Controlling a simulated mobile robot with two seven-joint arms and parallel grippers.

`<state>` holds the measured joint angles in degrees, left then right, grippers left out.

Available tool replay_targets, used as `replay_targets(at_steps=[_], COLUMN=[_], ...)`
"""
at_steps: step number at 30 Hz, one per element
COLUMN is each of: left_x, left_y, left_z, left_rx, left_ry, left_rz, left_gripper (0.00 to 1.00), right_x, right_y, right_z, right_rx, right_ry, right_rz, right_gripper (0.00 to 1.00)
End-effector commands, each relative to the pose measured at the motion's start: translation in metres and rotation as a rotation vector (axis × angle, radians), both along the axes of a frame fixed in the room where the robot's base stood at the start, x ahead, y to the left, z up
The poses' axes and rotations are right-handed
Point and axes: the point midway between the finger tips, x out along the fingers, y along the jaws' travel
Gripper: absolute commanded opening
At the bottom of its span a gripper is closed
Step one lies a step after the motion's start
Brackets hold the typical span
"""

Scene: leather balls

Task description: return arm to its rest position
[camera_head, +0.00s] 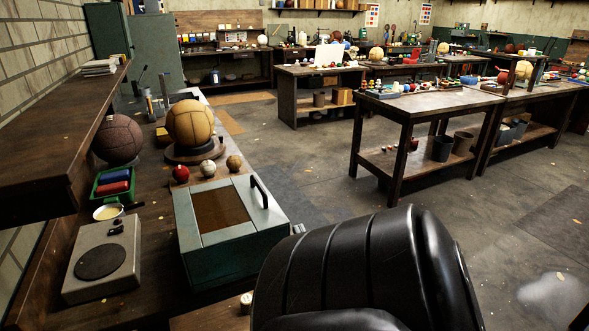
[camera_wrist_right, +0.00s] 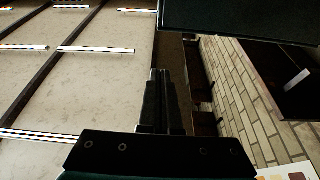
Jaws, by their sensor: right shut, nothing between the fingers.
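My right gripper (camera_wrist_right: 158,75) shows in the wrist view with its two dark fingers together and nothing between them. Ceiling panels with bright light strips lie to its left in that view, and a brick wall to its right. The fingers touch nothing that I can see. I cannot make out the right gripper's fingers in the head view. A large glossy black ribbed shape fills the bottom middle there; I cannot tell for sure whether it is part of me. My left gripper is not in view.
The left workbench (camera_head: 52,263) holds a tan ball (camera_head: 191,122), a dark brown ball (camera_head: 117,138), a teal box (camera_head: 227,232) and a grey device (camera_head: 103,262). A wooden shelf (camera_head: 60,135) overhangs it. Another table (camera_head: 430,102) stands right of centre. Open floor (camera_head: 310,165) lies between.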

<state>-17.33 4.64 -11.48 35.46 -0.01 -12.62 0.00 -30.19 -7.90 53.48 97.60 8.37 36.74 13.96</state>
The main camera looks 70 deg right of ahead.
Motion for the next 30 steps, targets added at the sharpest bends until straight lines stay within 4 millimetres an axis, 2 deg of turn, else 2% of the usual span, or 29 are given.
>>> replay_targets(at_steps=[3, 9, 16, 19, 20, 23, 25, 27, 29, 30], left_x=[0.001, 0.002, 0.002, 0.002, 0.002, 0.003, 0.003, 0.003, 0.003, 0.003], left_y=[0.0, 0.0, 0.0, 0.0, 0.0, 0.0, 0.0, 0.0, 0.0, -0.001], left_z=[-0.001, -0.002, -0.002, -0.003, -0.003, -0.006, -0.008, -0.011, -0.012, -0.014], left_rx=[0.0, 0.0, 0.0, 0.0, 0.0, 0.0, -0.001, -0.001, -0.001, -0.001], left_ry=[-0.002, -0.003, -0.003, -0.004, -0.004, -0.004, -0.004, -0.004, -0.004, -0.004], left_rz=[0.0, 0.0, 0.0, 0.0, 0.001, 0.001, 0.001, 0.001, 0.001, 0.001], left_gripper=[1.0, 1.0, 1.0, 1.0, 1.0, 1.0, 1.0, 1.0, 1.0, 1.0], right_x=[-0.011, -0.017, -0.017, -0.009, -0.003, 0.02, 0.04, 0.057, 0.069, 0.075], right_y=[0.013, 0.021, 0.021, 0.024, 0.026, 0.039, 0.057, 0.081, 0.105, 0.123], right_z=[-0.006, -0.008, -0.01, -0.027, -0.037, -0.086, -0.13, -0.177, -0.215, -0.24], right_rx=[0.0, -0.003, 0.001, 0.039, 0.06, 0.165, 0.253, 0.343, 0.41, 0.452], right_ry=[0.0, -0.001, 0.0, 0.023, 0.035, 0.11, 0.188, 0.279, 0.365, 0.427], right_rz=[0.001, 0.002, 0.002, 0.014, 0.022, 0.063, 0.106, 0.157, 0.205, 0.239], right_gripper=[0.0, 0.0, 0.0, 0.0, 0.0, 0.0, 0.0, 0.0, 0.0, 0.0])
